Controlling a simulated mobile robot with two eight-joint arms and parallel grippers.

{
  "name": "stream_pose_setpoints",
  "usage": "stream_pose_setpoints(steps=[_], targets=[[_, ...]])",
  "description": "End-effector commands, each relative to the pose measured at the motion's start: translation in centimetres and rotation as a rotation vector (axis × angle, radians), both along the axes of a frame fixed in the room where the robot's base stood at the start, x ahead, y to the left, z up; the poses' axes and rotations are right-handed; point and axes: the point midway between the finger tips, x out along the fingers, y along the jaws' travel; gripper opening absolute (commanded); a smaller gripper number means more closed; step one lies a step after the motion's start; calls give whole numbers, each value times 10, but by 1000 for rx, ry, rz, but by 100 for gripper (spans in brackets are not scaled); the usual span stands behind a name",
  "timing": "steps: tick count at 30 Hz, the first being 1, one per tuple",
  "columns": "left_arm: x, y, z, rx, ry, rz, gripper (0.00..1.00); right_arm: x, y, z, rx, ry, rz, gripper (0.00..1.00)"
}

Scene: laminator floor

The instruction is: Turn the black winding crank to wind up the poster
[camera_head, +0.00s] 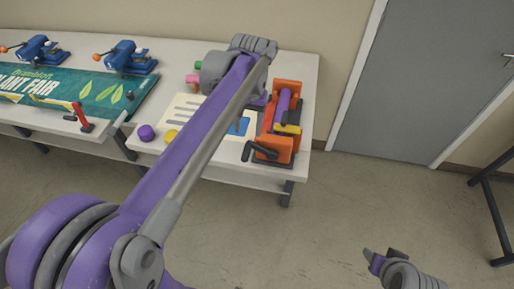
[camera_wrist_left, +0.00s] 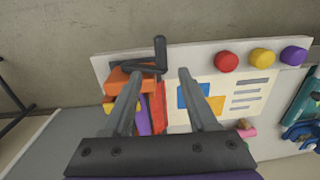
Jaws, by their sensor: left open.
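The orange winder (camera_head: 273,145) with a purple roller (camera_head: 282,104) stands at the right end of the white table. Its black crank (camera_head: 262,153) is on the near side, with the handle at the left. The cream poster (camera_head: 185,108) lies flat left of the winder, partly hidden by my left arm. In the left wrist view my left gripper (camera_wrist_left: 161,73) is open and empty. The black crank (camera_wrist_left: 160,53) shows beyond and between its fingertips, and I see no contact. The orange winder (camera_wrist_left: 130,80) and poster (camera_wrist_left: 246,95) also show there.
Purple (camera_head: 146,132) and yellow (camera_head: 170,136) knobs sit at the table's (camera_head: 305,75) front edge. Left is another table with a green plant fair banner (camera_head: 90,92), blue clamps (camera_head: 128,57) and a red crank (camera_head: 82,118). Part of my right arm shows lower right.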

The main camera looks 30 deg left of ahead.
Motion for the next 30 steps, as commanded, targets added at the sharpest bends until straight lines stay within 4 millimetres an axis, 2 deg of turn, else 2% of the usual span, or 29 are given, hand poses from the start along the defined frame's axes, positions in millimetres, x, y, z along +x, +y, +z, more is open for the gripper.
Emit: stream_pose_setpoints(steps=[15, 21, 30], targets=[[-2, 4, -88, 0, -2, -1, 58, -3, 0, -8, 0, 6, 0, 53], [-2, 5, -103, 0, -2, -1, 58, -4, 0, -9, 0, 7, 0, 53], [-2, 5, -104, 1, -3, -1, 56, -4, 0, -9, 0, 7, 0, 53]])
